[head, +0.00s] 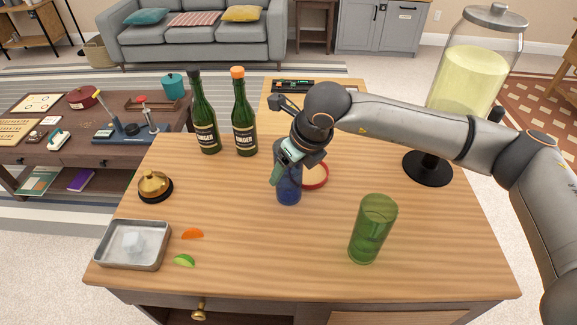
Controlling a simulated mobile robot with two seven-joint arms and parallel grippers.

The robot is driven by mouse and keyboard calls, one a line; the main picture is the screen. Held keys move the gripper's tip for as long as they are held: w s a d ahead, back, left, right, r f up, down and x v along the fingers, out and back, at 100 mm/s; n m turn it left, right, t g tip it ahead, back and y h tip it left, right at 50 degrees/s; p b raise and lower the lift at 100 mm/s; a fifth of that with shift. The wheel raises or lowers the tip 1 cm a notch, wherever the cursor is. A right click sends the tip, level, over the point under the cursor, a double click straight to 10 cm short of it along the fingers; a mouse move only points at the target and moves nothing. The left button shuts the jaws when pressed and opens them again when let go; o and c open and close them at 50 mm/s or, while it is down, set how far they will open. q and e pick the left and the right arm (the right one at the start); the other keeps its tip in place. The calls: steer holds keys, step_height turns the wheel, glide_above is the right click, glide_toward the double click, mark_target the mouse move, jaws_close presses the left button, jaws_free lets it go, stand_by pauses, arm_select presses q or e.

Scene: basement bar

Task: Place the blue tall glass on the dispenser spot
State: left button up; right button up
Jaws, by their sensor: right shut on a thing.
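The blue tall glass (289,190) is near the middle of the wooden bar top, upright or nearly so. My right gripper (288,165) comes down from above and is shut on its upper part, hiding much of its rim. I cannot tell whether the glass base touches the wood. A round red-rimmed pale disc (316,176) lies just right of and behind the glass, partly hidden by my gripper. The dispenser (468,78), a large jar of pale yellow liquid, stands at the back right on a black round base (428,170). My left gripper is not in view.
A green glass (372,230) stands at front right. Two dark bottles (205,125) (243,125) stand at back left. A brass bell (155,186), a metal ice tray (132,245), and orange (192,234) and lime (184,260) pieces are at left. The front middle is clear.

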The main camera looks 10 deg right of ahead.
steer(key=shift+f, duration=0.2)
steer(key=o, duration=1.2)
steer(key=shift+b, duration=0.3)
steer(key=o, duration=0.4)
steer(key=shift+r, duration=0.1)
